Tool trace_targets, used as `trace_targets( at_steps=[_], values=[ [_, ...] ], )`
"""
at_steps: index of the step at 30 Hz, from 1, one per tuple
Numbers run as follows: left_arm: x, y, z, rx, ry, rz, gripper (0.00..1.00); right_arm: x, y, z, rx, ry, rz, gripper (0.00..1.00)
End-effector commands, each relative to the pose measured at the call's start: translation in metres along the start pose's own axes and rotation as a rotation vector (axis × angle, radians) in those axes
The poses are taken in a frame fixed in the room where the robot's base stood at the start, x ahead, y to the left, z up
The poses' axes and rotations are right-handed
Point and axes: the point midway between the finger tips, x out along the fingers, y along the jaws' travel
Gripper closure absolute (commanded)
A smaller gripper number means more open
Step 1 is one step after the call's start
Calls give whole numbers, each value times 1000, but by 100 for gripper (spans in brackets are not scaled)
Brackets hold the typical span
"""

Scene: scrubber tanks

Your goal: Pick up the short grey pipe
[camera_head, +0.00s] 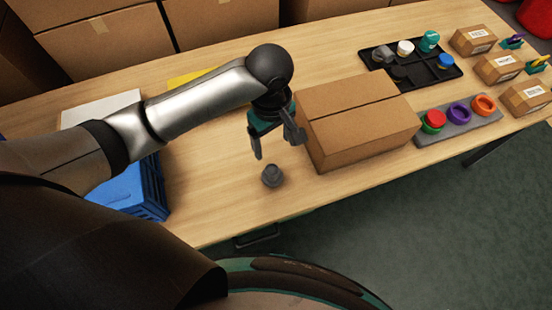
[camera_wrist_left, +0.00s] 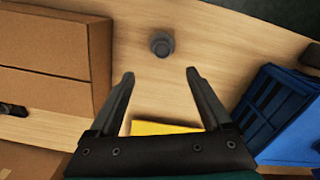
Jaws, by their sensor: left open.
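The short grey pipe (camera_head: 272,176) stands on the wooden table near its front edge, left of the large cardboard box. It also shows in the left wrist view (camera_wrist_left: 162,44), beyond the fingertips and roughly between their lines. My left gripper (camera_head: 277,150) is open and empty, above and a little behind the pipe in the head view. Its two fingers (camera_wrist_left: 158,74) are spread apart in the left wrist view and do not touch the pipe. My right gripper is not in view.
A large cardboard box (camera_head: 355,119) stands close to the right of my left gripper. A blue crate (camera_head: 150,190) is at the left. A black tray (camera_head: 412,68) and a grey holder with coloured rings (camera_head: 459,130) lie farther right. The table around the pipe is clear.

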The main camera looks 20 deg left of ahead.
Motion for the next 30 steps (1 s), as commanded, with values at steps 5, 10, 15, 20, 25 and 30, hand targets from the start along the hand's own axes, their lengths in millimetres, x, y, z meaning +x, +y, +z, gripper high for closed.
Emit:
trace_targets(
  at_steps=[5,10,15,20,25,30],
  values=[
    [16,-3,-1,-21,7,-17,18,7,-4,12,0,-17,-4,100],
    [55,-4,-2,-20,6,-16,18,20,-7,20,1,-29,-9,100],
    [85,-3,-2,-20,7,-13,18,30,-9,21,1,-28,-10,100],
    [97,-3,-2,-18,6,-11,18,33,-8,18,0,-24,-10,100],
    [113,-4,-4,-18,7,-12,18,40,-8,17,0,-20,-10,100],
    [139,-5,-5,-19,6,-12,18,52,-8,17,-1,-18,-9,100]
  ],
)
